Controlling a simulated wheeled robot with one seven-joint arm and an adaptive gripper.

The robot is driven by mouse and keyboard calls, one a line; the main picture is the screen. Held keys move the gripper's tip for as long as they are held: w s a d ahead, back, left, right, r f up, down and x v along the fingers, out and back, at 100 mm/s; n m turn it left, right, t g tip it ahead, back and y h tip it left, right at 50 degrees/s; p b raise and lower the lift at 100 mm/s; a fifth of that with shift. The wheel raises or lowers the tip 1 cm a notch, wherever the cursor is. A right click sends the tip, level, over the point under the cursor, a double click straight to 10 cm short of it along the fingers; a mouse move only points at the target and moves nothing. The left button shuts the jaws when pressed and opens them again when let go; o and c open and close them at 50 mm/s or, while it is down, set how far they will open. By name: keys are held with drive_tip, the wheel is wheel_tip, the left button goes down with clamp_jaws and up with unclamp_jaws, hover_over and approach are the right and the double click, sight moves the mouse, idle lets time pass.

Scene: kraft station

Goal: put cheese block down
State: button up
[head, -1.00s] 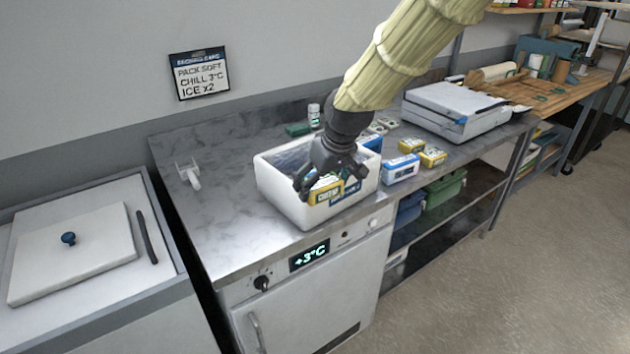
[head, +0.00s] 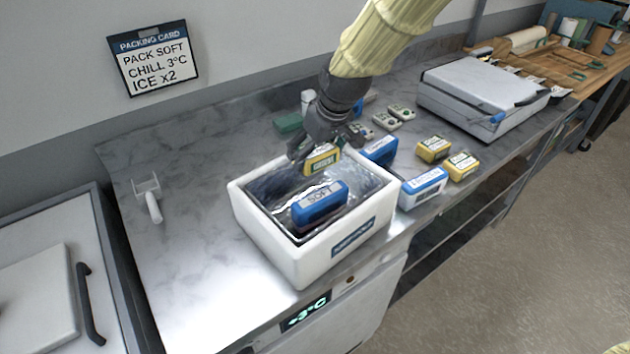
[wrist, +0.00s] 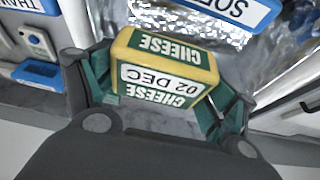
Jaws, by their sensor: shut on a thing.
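The cheese block (head: 321,159) is yellow and green with a white date label. My gripper (head: 325,148) is shut on it and holds it up near the far rim of the white insulated box (head: 275,250). In the wrist view the cheese block (wrist: 165,75) sits between the two fingers of my gripper (wrist: 163,95), its label reading "02 DEC". The box has a silvery foil lining. A blue and white block marked SOFT (head: 320,205) lies inside the box. Whether the cheese touches the rim or the lining cannot be told.
Right of the box stand a blue-white pack (head: 424,187), a dark blue pack (head: 380,150) and two yellow packs (head: 433,149) (head: 462,166). A white flat case (head: 480,95) lies behind them. A white scoop (head: 150,200) lies at left. The counter between scoop and box is clear.

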sight(316, 164)
drive_tip(key=s+f, duration=0.2)
drive_tip(key=s, duration=0.1)
drive_tip(key=shift+s+a+p, duration=0.1)
drive_tip(key=shift+s+p, duration=0.05)
drive_tip(key=shift+p, duration=0.2)
drive_tip(key=w+f, duration=0.1)
drive_tip(key=f, duration=0.1)
drive_tip(key=w+f, duration=0.1)
drive_tip(key=f, duration=0.1)
drive_tip(key=shift+w, duration=0.4)
drive_tip(key=shift+c, duration=0.5)
drive_tip(key=shift+s+f+p, duration=0.1)
drive_tip(key=shift+f+p, duration=0.2)
drive_tip(key=shift+f, duration=0.15)
drive_tip(key=shift+s+f, duration=0.15)
drive_tip(key=shift+s, duration=0.4)
drive_tip(key=shift+w+f, duration=0.3)
drive_tip(key=shift+w, duration=0.1)
drive_tip(key=shift+s, duration=0.2)
drive_tip(key=shift+f, duration=0.1)
